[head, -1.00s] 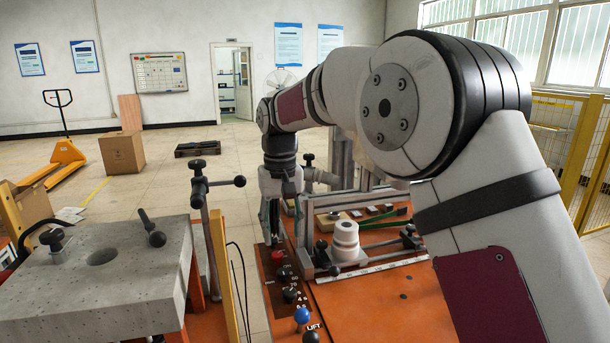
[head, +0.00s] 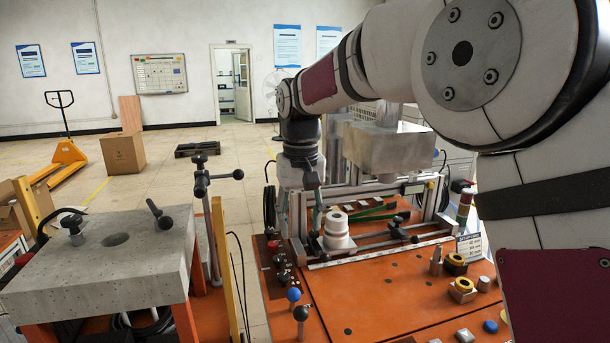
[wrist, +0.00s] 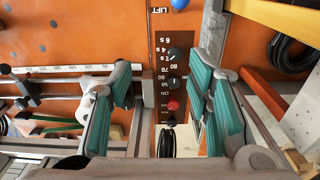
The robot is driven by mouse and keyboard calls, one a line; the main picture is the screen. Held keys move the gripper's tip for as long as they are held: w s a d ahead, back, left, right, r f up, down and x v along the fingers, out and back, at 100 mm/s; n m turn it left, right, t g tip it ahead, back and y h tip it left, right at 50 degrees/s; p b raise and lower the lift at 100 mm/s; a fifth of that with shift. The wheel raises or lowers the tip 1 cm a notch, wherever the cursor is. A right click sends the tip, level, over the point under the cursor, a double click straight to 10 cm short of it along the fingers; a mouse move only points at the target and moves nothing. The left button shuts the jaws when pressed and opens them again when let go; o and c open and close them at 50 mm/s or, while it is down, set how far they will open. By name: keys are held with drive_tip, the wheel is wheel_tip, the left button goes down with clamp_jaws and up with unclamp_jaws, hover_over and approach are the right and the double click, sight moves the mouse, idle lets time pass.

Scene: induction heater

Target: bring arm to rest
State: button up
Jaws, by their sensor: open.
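My gripper (head: 300,213) points down above the left part of the orange bench (head: 360,305), left of the white stacked cylinder (head: 336,230). In the wrist view my gripper (wrist: 163,85) is open, with its two green-padded fingers wide apart and nothing between them. Below the gap lies the control panel with black knobs (wrist: 175,55) and a red button (wrist: 173,105). My arm crosses the upper right of the head view, bent at the elbow.
A metal frame carries a grey block (head: 385,150) just right of my gripper. A blue-topped lever (head: 294,295) and a black-topped one (head: 300,314) stand at the bench's left. A grey slab table (head: 110,265) stands left. Rings and small parts (head: 463,288) lie right.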

drive_tip(key=s+d+r+m+t+p, duration=0.1)
drive_tip(key=s+d+r, duration=0.3)
drive_tip(key=s+d, duration=0.3)
drive_tip(key=s+d+r+t+p, duration=0.1)
drive_tip(key=s+d+r, duration=0.45)
drive_tip(key=s, duration=0.25)
drive_tip(key=s+d+f+m+p, duration=0.1)
drive_tip(key=s+d, duration=0.3)
drive_tip(key=s, duration=0.6)
drive_tip(key=s+d+f+m+t+p, duration=0.1)
drive_tip(key=s+d+f, duration=0.2)
drive_tip(key=s, duration=0.6)
drive_tip(key=shift+s+d+f+t, duration=0.3)
drive_tip(key=shift+s+d+f, duration=0.05)
